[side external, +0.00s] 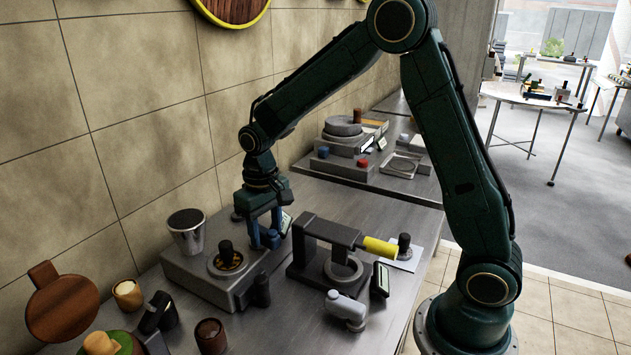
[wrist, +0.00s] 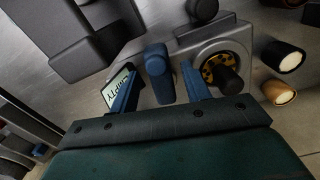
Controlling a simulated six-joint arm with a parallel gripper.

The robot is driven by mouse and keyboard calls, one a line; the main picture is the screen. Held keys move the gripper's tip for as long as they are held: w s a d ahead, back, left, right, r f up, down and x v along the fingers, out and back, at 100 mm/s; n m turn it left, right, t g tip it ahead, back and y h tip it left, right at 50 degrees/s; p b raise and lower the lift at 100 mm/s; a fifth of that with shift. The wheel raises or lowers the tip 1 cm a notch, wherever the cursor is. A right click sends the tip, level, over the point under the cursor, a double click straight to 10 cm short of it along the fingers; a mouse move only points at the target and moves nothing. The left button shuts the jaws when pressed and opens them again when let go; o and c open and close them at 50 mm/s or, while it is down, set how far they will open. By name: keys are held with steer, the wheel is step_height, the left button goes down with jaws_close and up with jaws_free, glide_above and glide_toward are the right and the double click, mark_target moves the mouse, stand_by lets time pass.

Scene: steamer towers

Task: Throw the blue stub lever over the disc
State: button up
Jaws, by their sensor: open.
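The blue stub lever (wrist: 157,68) has a rounded top and stands on the grey machine base, beside the disc. In the wrist view my gripper (wrist: 159,78) is open, with one blue finger on each side of the lever and gaps between. The side view shows my gripper (side external: 264,232) low over the base, with the blue lever (side external: 270,239) partly hidden among the fingers. The yellow-and-black disc (wrist: 209,72) sits in a pale ring with a black knob on it. It also shows in the side view (side external: 222,265), left of my gripper.
A sign plate reading "EMPTY" (wrist: 117,88) stands close to one finger. A metal cup (side external: 186,234) stands behind the disc and a black handle (side external: 261,289) in front. A dark press with a yellow handle (side external: 379,247) is to the right. Small cups (side external: 127,294) stand left.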

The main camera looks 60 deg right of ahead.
steer(key=shift+f, duration=0.15)
steer(key=c, duration=1)
steer(key=shift+m, duration=0.3)
steer(key=m, duration=0.1)
steer(key=a+m, duration=0.1)
steer(key=m, duration=0.2)
steer(key=shift+w+a, duration=0.15)
steer(key=shift+w, duration=0.15)
steer(key=m, duration=0.3)
steer(key=w+a+m, duration=0.1)
steer(key=shift+m, duration=0.3)
steer(key=m, duration=0.2)
steer(key=w+m, duration=0.1)
steer(key=m, duration=0.1)
steer(key=shift+a+m, duration=0.2)
steer(key=shift+m, duration=0.1)
steer(key=shift+w+m, duration=0.35)
steer(key=shift+m, duration=0.75)
steer(key=shift+w+m, duration=0.35)
steer(key=shift+m, duration=0.75)
